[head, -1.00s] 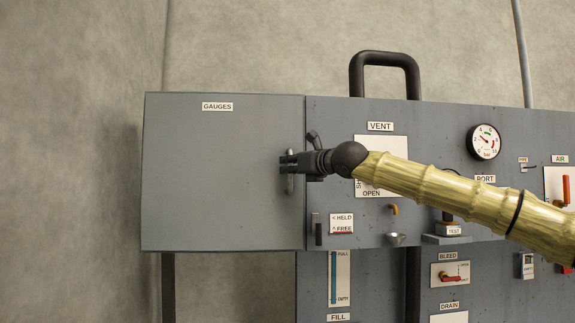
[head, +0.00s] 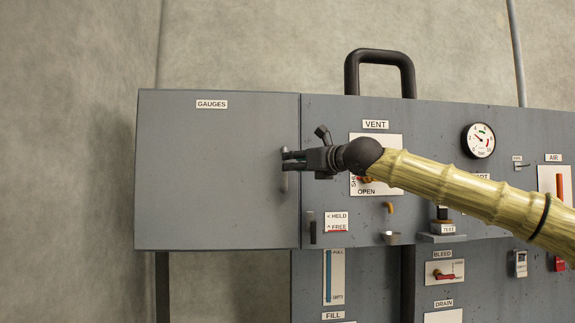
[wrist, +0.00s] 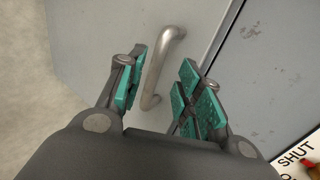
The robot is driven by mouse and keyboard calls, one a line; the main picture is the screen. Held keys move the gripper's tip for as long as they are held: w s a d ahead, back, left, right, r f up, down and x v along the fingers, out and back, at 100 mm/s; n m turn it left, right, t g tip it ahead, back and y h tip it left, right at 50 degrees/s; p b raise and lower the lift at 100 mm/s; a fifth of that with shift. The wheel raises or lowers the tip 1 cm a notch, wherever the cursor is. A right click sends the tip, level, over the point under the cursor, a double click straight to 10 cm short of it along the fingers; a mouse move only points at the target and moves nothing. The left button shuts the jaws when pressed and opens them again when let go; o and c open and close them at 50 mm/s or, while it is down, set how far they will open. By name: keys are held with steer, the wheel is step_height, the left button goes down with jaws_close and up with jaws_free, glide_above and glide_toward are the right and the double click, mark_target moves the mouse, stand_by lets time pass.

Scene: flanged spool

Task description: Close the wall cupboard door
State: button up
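The wall cupboard door (head: 210,180) is a flat grey panel labelled GAUGES at the left of the unit. Its upright metal handle (head: 284,183) is near its right edge and also shows in the wrist view (wrist: 159,70). The door looks nearly in line with the panel beside it; I cannot tell whether a small gap is left. My gripper (head: 290,160) is at the handle, over its upper part. In the wrist view my gripper (wrist: 163,88) is open, with green-padded fingers on either side of the handle. Contact with the handle is not clear.
To the right is a grey panel (head: 345,120) with a VENT switch, a round gauge (head: 479,140), small levers and a cup-like fitting (head: 391,238). A black loop handle (head: 380,58) rises above it. Bare wall (head: 70,150) lies to the left.

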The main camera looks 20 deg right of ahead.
steer(key=v, duration=0.7)
stand_by(0.4)
